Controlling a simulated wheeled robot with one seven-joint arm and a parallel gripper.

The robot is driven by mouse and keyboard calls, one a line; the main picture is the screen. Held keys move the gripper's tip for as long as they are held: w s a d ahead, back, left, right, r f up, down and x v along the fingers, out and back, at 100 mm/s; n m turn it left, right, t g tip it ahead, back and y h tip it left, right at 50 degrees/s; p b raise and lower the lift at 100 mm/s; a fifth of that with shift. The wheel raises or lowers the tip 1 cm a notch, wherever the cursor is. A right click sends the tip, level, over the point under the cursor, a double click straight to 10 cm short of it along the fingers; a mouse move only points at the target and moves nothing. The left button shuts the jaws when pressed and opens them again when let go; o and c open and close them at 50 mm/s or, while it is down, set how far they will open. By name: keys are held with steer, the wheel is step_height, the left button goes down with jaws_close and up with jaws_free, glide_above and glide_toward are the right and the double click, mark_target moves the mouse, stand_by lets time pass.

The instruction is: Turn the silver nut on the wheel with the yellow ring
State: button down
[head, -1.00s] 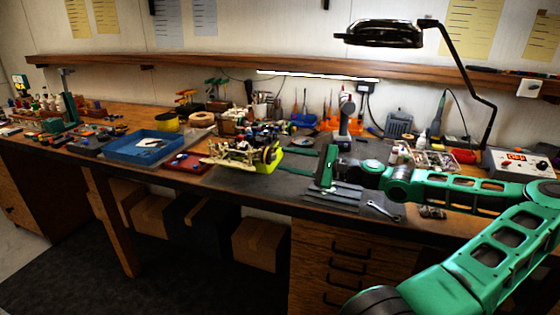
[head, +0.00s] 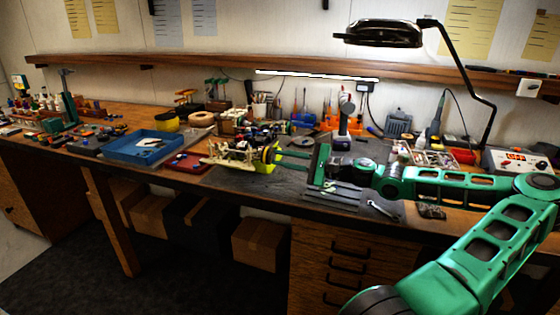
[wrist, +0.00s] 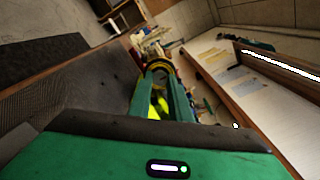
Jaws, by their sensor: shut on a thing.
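The toy race car (head: 235,155) stands on the bench with its wheel side turned towards my gripper. The wheel with the yellow ring (wrist: 160,65) shows just beyond my fingertips in the wrist view. My gripper (head: 277,158) reaches in from the right with its two long green fingers level and its tips at the wheel. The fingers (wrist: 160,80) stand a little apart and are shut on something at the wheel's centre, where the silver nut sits. The nut itself is hidden between the tips. A bright yellow-green part (head: 264,168) shows below the wheel.
A blue tray (head: 112,150) and a red tray (head: 178,166) lie left of the car. A wrench (head: 383,210) and flat grey pieces (head: 335,196) lie below my gripper. A lamp (head: 385,34) hangs overhead.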

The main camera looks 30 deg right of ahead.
steer(key=shift+n, duration=1.1)
steer(key=c, duration=1.6)
jaws_free()
steer(key=v, duration=1)
steer(key=shift+s+d, duration=0.1)
steer(key=shift+s, duration=0.05)
steer(key=shift+s+d, duration=0.1)
steer(key=shift+s, duration=0.05)
